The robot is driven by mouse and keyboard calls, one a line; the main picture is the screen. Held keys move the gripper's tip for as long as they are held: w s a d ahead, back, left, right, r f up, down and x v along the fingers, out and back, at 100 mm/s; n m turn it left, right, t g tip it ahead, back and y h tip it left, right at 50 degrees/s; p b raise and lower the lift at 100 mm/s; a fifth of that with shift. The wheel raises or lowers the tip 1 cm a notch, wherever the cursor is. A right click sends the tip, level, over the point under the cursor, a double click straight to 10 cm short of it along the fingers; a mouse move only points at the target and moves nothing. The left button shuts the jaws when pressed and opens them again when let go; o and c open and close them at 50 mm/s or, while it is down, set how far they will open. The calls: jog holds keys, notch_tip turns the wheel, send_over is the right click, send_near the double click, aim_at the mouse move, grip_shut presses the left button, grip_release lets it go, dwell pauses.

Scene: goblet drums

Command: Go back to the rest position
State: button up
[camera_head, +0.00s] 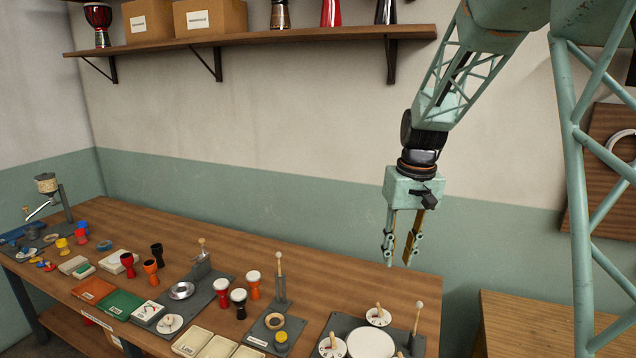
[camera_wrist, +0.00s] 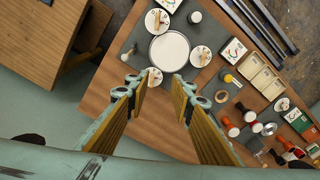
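My gripper (camera_head: 410,252) hangs above the right part of the long wooden workbench in the head view, pointing down. Its two fingers are apart with nothing between them. In the wrist view the open gripper (camera_wrist: 160,100) shows the bench below, with a large white round drum head (camera_wrist: 169,50) beyond the fingertips. My gripper touches nothing that I can see.
The workbench (camera_head: 340,262) holds several goblet drums, such as a white-topped one (camera_head: 238,303), plus trays and dial plates. A wall shelf (camera_head: 260,38) with boxes and drums runs above. A lower wooden table (camera_head: 540,315) stands at right. The air around my gripper is clear.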

jog(key=s+r+t+b, duration=0.1)
jog(key=s+r, duration=0.5)
jog(key=s, duration=0.4)
jog(key=s+r+b, duration=0.1)
jog(key=s+r, duration=0.4)
jog(key=s, duration=0.5)
jog(key=s+f+m+t+b, duration=0.1)
jog(key=s+t+b, duration=0.1)
jog(key=s, duration=2.4)
jog(key=shift+s+f+b, duration=0.2)
jog(key=shift+s+b, duration=0.05)
jog(key=shift+b, duration=0.2)
